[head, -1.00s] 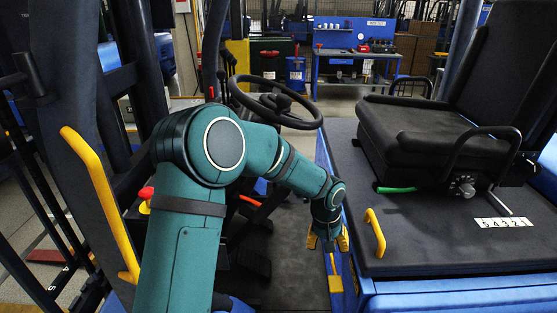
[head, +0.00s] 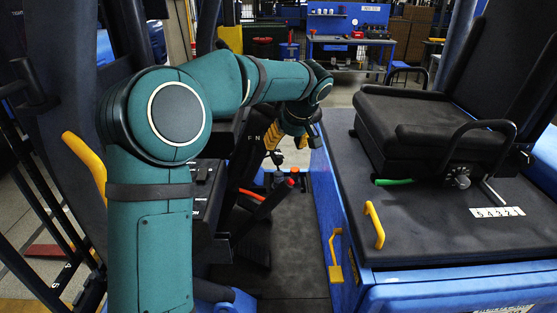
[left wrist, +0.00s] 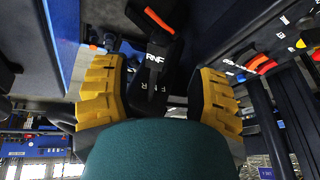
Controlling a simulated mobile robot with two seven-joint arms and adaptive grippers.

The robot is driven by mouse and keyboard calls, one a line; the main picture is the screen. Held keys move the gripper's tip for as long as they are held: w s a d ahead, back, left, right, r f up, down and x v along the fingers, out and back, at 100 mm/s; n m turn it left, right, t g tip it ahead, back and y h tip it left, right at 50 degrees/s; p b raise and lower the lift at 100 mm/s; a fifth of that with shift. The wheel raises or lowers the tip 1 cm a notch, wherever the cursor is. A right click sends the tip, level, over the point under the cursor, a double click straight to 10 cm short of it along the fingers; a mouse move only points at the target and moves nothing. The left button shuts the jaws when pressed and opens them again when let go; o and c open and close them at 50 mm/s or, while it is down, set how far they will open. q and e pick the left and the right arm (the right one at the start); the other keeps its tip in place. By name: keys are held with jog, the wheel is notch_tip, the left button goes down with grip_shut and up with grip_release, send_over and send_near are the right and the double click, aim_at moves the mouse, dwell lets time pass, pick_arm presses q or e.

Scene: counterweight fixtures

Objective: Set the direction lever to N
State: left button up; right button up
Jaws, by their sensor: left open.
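My left gripper (head: 284,146) is open over the foot well, between the dark console and the seat base. In the left wrist view its yellow fingers (left wrist: 158,72) stand wide apart with nothing held. Between and beyond them is a black lettered part (left wrist: 155,58) that appears to read R, N, F. A black bar with an orange patch (left wrist: 159,20) rises beyond it. In the head view, letters F and N (head: 254,138) show on the console just left of the fingers. I cannot tell the direction lever's handle or its position; the arm and fingers hide part of this area.
The black seat (head: 430,130) stands on a blue base at the right, with a yellow handle (head: 374,225) on its top. A lever with an orange stripe (head: 262,200) stands below the gripper. In the left wrist view, several coloured levers (left wrist: 262,66) lie at the right.

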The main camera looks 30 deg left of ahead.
aim_at(279, 158)
pick_arm(q)
jog(key=x, duration=0.7)
jog(key=shift+f, duration=0.15)
jog(key=shift+o, duration=0.2)
grip_shut()
